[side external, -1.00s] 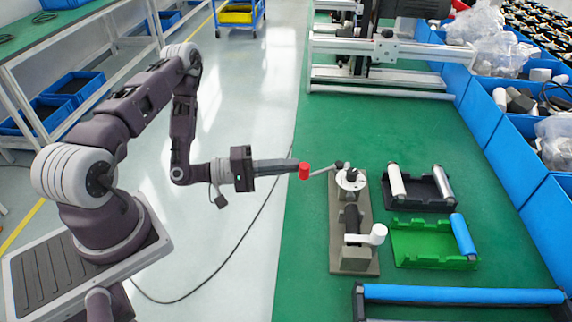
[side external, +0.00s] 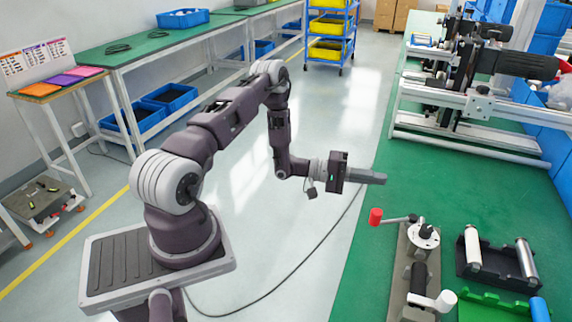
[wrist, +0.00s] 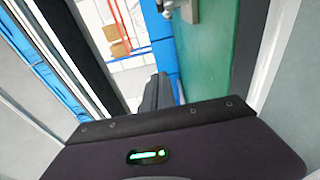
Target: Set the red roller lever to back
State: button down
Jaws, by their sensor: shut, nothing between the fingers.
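The red roller (side external: 375,216) is on the end of a thin metal lever that points left from a round metal hub (side external: 424,234). The hub sits on a narrow grey-brown base plate (side external: 398,290) on the green bench. My gripper (side external: 380,178) is shut and empty, level, and pointing right. Its tip shows above the red roller in the side view, with a visible gap between them. The wrist view shows the dark closed fingers (wrist: 157,92); the red roller is not visible there.
A second lever with a white roller (side external: 445,300) is on the same base plate. A black tray (side external: 485,262) with rollers and a green tray (side external: 490,308) stand to the right. A metal-railed machine (side external: 470,140) stands farther back. Green bench surface between is clear.

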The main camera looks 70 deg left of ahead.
jog(key=shift+w+a, duration=0.7)
jog(key=shift+a, duration=0.05)
jog(key=v, duration=1)
jog(key=s+d+r+m+g+h, duration=0.1)
jog(key=s+d+r+m+g, duration=0.25)
jog(key=d+r+g, duration=0.35)
jog(key=s+d+r+m+g+h, duration=0.2)
jog(key=d+r+m+g, duration=0.25)
jog(key=d+r, duration=0.5)
jog(key=s+d+r+m+y, duration=0.1)
jog(key=s+d+r+y, duration=0.1)
jog(key=s+y, duration=0.4)
jog(key=s+d+r+m+y, duration=0.1)
jog(key=s+r+y, duration=0.3)
jog(key=s, duration=0.9)
jog(key=shift+d+m+y, duration=0.4)
jog(key=shift+d+y, duration=0.3)
jog(key=shift+y, duration=0.4)
